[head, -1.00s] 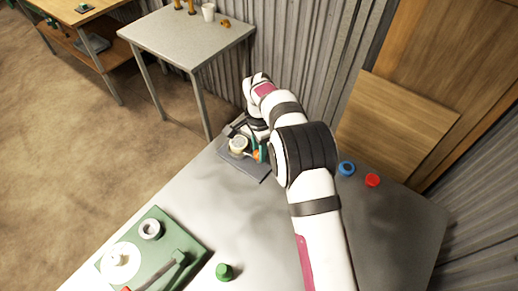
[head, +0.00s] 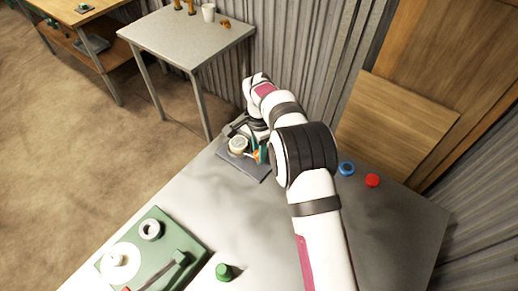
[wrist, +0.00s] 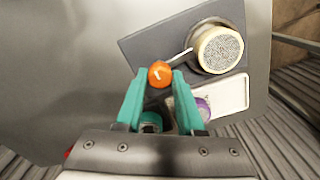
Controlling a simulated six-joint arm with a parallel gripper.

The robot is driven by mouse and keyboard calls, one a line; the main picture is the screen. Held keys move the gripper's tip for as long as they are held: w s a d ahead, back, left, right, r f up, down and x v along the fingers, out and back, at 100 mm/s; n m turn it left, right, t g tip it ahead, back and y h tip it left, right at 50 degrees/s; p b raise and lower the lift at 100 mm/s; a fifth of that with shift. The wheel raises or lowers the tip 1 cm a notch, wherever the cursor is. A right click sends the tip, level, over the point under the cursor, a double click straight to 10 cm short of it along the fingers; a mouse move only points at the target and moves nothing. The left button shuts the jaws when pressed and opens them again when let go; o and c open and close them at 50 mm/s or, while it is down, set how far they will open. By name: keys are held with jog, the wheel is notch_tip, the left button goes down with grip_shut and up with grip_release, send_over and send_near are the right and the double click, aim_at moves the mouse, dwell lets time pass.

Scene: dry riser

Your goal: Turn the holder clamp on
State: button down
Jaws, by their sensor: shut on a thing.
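The holder clamp is a dark flat plate (head: 245,172) with a round seat, near the far edge of the grey table. A cream round piece (wrist: 219,50) with a speckled grey top sits in it; it also shows in the head view (head: 238,145). A thin lever (wrist: 180,57) runs from the seat to an orange knob (wrist: 159,74). My gripper (wrist: 161,76) has its teal fingers shut on the orange knob, one on each side. In the head view, my gripper (head: 260,153) is at the right side of the cream piece, with my arm partly hiding it.
A white tray (wrist: 234,91) and a purple piece (wrist: 203,108) lie close by the fingers. A blue ring (head: 346,168) and a red cap (head: 372,180) stand right of my arm. A green base (head: 190,239) and green cap (head: 223,271) stand in front. The middle table is clear.

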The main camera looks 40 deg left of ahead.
jog(key=shift+s, duration=0.1)
dwell(0.3)
jog(key=c, duration=0.5)
grip_release()
notch_tip(320, 180, up, 16)
jog(key=shift+f, duration=0.1)
